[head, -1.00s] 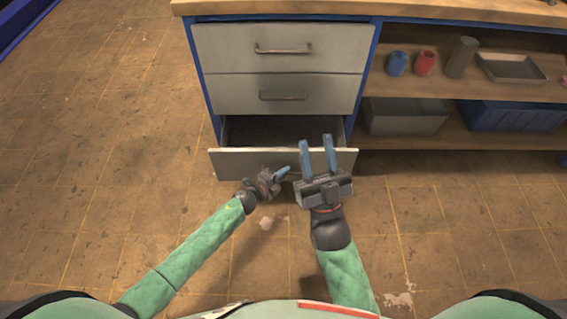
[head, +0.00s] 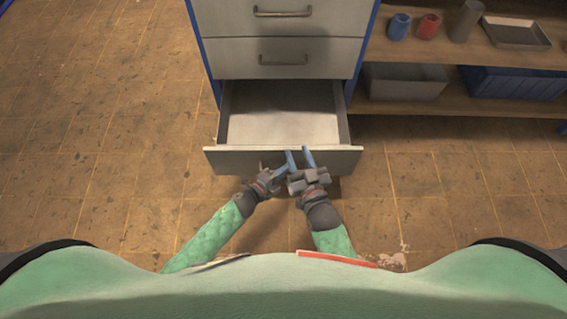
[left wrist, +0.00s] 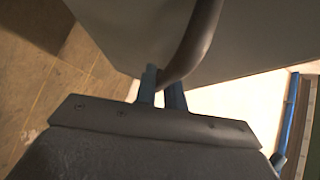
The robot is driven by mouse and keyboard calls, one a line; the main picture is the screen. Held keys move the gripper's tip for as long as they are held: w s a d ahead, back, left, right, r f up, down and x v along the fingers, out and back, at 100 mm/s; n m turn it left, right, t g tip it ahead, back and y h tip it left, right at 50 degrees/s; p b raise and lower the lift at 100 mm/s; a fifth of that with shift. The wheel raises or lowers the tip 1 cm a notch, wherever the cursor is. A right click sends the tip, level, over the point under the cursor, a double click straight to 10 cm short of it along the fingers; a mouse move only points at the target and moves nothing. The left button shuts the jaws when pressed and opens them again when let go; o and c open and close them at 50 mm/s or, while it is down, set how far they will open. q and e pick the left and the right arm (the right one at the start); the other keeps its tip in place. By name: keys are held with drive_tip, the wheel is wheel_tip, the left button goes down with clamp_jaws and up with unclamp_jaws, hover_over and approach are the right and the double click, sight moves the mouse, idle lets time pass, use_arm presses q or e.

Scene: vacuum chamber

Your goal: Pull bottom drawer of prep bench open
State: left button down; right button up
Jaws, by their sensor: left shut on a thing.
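The bottom drawer (head: 225,162) of the prep bench stands pulled out, and its empty inside shows in the head view. My left gripper (head: 282,173) is at the drawer front, just left of my right gripper. In the left wrist view, the blue fingers of my left gripper (left wrist: 161,90) are shut on the dark curved drawer handle (left wrist: 195,38). The handle is hidden behind the grippers in the head view. My right gripper (head: 300,158) is open, its two blue fingers apart and pointing at the drawer front. I see nothing between them.
Two closed drawers (head: 285,58) sit above the open one. Shelves on the right hold a blue cup (head: 399,27), a red cup (head: 429,27), a grey cylinder (head: 466,20), a tray (head: 516,32), a grey bin (head: 404,82) and a blue bin (head: 512,84). The floor (head: 110,150) on the left is clear.

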use_arm(q)
drive_tip(key=shift+s, duration=0.2)
use_arm(e)
drive_tip(key=shift+f, duration=0.35)
use_arm(q)
drive_tip(key=c, duration=1.5)
unclamp_jaws()
